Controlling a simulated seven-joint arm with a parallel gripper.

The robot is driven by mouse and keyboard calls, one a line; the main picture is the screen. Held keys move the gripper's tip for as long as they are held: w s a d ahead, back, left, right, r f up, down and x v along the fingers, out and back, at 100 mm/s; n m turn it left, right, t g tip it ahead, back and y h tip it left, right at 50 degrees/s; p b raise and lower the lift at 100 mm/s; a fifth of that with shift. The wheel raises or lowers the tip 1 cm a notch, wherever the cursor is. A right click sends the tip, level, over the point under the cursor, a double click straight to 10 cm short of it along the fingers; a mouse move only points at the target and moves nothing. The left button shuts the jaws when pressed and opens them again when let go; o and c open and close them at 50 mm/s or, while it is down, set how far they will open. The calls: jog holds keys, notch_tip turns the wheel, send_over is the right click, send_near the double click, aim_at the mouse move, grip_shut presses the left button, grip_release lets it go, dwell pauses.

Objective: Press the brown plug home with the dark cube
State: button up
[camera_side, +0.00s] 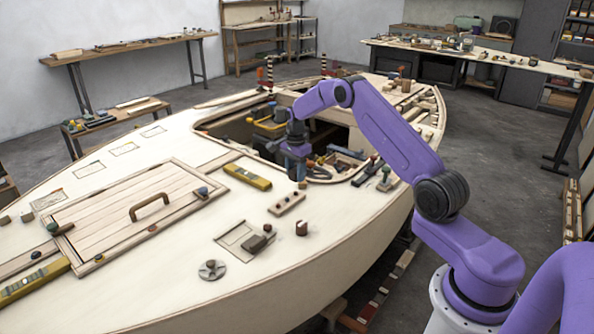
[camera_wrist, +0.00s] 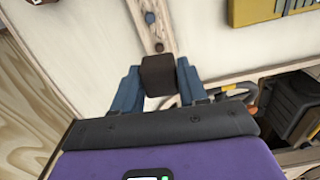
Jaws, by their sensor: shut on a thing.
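My gripper (camera_side: 297,174) points down above the deck. In the wrist view its blue fingers (camera_wrist: 158,85) are shut on the dark cube (camera_wrist: 158,74), one on each side. A pale wooden strip (camera_wrist: 139,8) runs beyond the cube, with a small brown round plug (camera_wrist: 159,47) and a blue-grey round one (camera_wrist: 150,18). The cube appears just short of the brown plug in that picture; its height above the strip cannot be told. The strip appears to be the one near my gripper in the side view (camera_side: 273,211), where its plugs are too small to tell apart.
A yellow spirit level (camera_side: 248,177) lies left of my gripper; it also shows in the wrist view (camera_wrist: 285,12).

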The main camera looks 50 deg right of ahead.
aim_at(296, 192)
jog(key=shift+f, duration=2.35)
jog(key=shift+f, duration=0.95)
jog(key=shift+r, duration=0.1)
jog(key=shift+r, duration=2.2)
